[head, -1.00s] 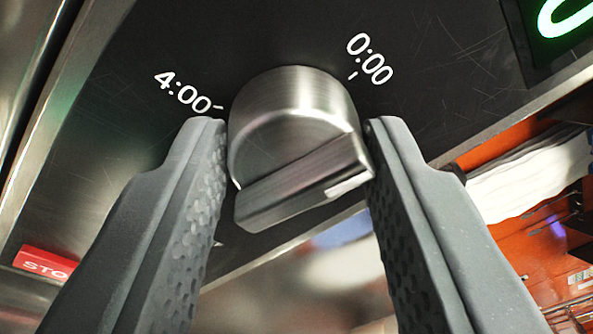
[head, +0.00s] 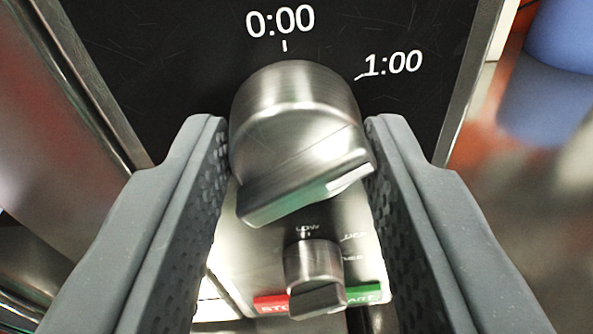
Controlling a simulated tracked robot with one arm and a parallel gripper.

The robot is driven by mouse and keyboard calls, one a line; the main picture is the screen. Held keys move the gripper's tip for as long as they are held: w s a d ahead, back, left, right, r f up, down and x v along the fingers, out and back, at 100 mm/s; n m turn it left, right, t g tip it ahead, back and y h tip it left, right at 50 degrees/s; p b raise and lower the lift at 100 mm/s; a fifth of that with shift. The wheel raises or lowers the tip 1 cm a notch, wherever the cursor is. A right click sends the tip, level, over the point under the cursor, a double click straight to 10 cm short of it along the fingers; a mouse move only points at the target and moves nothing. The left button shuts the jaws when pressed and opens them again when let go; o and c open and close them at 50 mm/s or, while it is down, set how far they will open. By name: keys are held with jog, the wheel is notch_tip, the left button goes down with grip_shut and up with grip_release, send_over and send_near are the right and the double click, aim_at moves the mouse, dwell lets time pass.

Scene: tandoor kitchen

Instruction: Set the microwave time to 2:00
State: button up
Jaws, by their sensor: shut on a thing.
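The brushed-metal timer knob (head: 290,108) is on the black microwave panel (head: 420,30) in the middle of the head view. My gripper (head: 298,130) is shut on the knob, one grey finger on each side. The knob's white pointer mark (head: 350,179) is at its right, pointing to the lower right, below the 1:00 label (head: 393,64). The 0:00 label (head: 280,21) stands above the knob. No 2:00 label shows; the right finger covers part of the dial.
A smaller metal knob (head: 314,268), with a LOW label above it, sits below. Behind its lower part are a red stop button (head: 270,304) and a green button (head: 370,293), both partly hidden. A blurred blue object (head: 560,60) is at the far right.

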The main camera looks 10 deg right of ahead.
jog(key=m+b, duration=0.3)
jog(key=shift+a+f+y+b, duration=0.1)
jog(key=shift+f+y+b, duration=0.2)
jog(key=shift+f, duration=0.05)
jog(key=m+b, duration=0.2)
jog(key=shift+r+m+y+b, duration=0.1)
jog(key=shift+m+y+b, duration=0.2)
jog(key=shift+m+b, duration=0.1)
jog(key=m+b, duration=0.3)
jog(key=m, duration=0.1)
jog(key=shift+d+r+t+b, duration=0.2)
jog(key=shift+d+t+b, duration=0.1)
jog(key=shift+s+m, duration=0.1)
jog(key=shift+m, duration=0.2)
jog(key=shift+d, duration=0.1)
jog(key=o, duration=1)
jog(key=shift+d, duration=0.1)
jog(key=shift+a, duration=0.2)
jog(key=shift+s+r, duration=0.1)
